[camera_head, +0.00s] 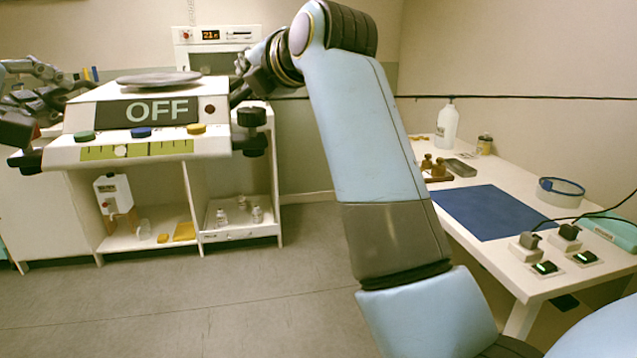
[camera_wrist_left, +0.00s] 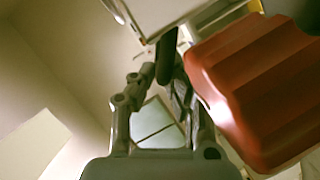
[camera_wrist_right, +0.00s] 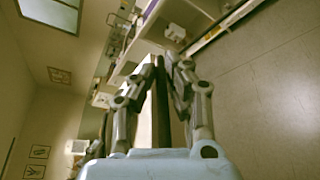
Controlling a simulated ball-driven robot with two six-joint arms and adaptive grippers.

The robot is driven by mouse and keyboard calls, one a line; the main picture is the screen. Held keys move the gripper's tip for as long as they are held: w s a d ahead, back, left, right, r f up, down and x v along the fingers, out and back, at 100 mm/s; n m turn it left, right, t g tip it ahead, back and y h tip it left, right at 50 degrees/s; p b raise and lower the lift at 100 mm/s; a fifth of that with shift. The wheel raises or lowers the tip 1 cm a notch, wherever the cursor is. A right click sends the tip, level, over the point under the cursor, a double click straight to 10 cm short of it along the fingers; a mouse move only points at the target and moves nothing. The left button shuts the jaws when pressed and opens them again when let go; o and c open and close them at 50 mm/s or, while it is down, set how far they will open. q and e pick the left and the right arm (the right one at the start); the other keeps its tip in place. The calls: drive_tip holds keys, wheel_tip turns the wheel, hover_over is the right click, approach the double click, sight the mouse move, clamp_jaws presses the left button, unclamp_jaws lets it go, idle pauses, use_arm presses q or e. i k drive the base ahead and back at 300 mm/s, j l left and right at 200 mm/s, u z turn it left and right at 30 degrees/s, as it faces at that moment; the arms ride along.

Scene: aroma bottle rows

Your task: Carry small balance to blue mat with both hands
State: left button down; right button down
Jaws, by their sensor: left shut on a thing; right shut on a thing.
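The small balance (camera_head: 140,120) is a white box with a round grey pan on top, a dark panel reading "OFF" and coloured buttons. It hangs in the air at the left of the head view, roughly level. My left gripper (camera_head: 72,88) is shut at its left side; the left wrist view shows the fingers on a dark bar (camera_wrist_left: 166,58). My right gripper (camera_head: 240,88) is shut at its right side, on a dark bar (camera_wrist_right: 161,105) in the right wrist view. The blue mat (camera_head: 490,212) lies bare on the white table at the right.
Brown weights (camera_head: 433,166), a white bottle (camera_head: 446,122), a clear round dish with a blue rim (camera_head: 560,190) and switches with cables (camera_head: 544,267) surround the mat. A white shelf unit (camera_head: 95,215) stands behind the balance. Open floor (camera_head: 270,290) lies between it and the table.

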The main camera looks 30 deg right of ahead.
sight(488, 208)
drive_tip(key=i+z, duration=0.1)
drive_tip(key=i, duration=1.05)
drive_tip(key=i+j, duration=0.2)
drive_tip(key=i, duration=0.95)
drive_tip(key=z, duration=3)
drive_tip(key=j, duration=0.1)
